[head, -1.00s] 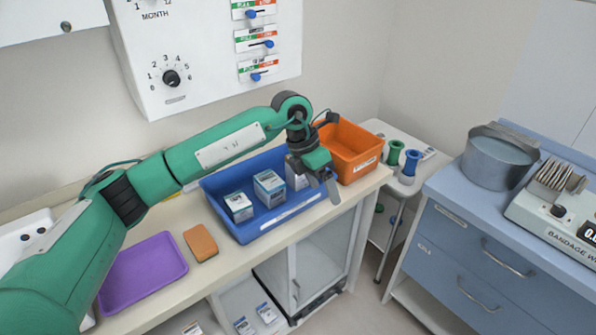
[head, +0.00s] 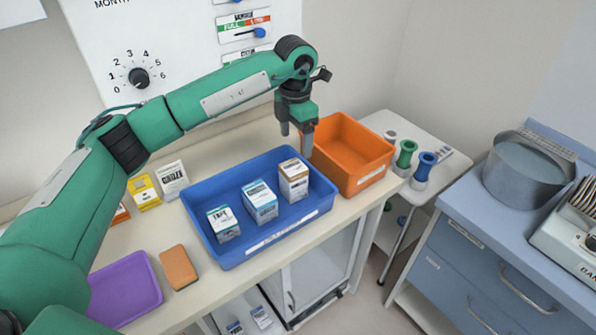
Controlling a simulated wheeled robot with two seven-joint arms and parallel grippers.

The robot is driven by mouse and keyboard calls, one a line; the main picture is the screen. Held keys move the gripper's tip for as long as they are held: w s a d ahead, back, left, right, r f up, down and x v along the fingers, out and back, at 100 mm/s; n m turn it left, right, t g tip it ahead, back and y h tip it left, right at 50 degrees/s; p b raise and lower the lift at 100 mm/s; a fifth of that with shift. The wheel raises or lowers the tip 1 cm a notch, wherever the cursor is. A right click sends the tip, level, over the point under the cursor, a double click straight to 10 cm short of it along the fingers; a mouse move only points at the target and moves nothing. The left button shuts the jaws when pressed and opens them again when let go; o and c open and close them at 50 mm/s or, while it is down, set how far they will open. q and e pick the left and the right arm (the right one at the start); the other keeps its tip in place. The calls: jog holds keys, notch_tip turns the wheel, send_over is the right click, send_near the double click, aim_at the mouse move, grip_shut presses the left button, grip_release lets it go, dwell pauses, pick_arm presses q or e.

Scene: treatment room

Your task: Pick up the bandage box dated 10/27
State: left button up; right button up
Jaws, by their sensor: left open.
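A blue tray (head: 236,257) on the counter holds three small boxes in a row. The left box (head: 223,224) has a green band and seems to read TAPE. The middle box (head: 260,202) is white and blue. The right box (head: 293,180) is white with a brown top. Their dates are too small to read, so I cannot tell which is dated 10/27. My left gripper (head: 296,143) is open and empty, pointing down above the tray's back right part, above and behind the right box. My right gripper is out of view.
An orange bin (head: 352,182) stands right of the tray. Yellow (head: 144,193) and white (head: 172,180) boxes stand at the counter's back left. An orange-brown block (head: 179,267) and purple tray (head: 125,292) lie left. A wall panel (head: 180,50) is behind my arm.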

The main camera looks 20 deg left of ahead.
pick_arm(q)
jog(key=p, duration=0.1)
send_over(293, 166)
jog(key=s, duration=0.1)
jog(key=f, duration=0.4)
jog(key=shift+d+f, duration=0.15)
jog(key=shift+d, duration=0.15)
jog(key=shift+w+f+p, duration=0.2)
jog(key=shift+f+p, duration=0.15)
jog(key=shift+f, duration=0.9)
jog(key=shift+w+f, duration=0.15)
jog(key=shift+f, duration=0.2)
jog(key=shift+a+f+p, duration=0.1)
jog(key=shift+f+p, duration=0.4)
notch_tip(293, 166, down, 4)
jog(key=shift+w+a+r+p, duration=0.1)
jog(key=shift+a+r+p, duration=0.1)
jog(key=shift+p, duration=0.55)
jog(key=shift+f, duration=0.25)
jog(key=c, duration=1.1)
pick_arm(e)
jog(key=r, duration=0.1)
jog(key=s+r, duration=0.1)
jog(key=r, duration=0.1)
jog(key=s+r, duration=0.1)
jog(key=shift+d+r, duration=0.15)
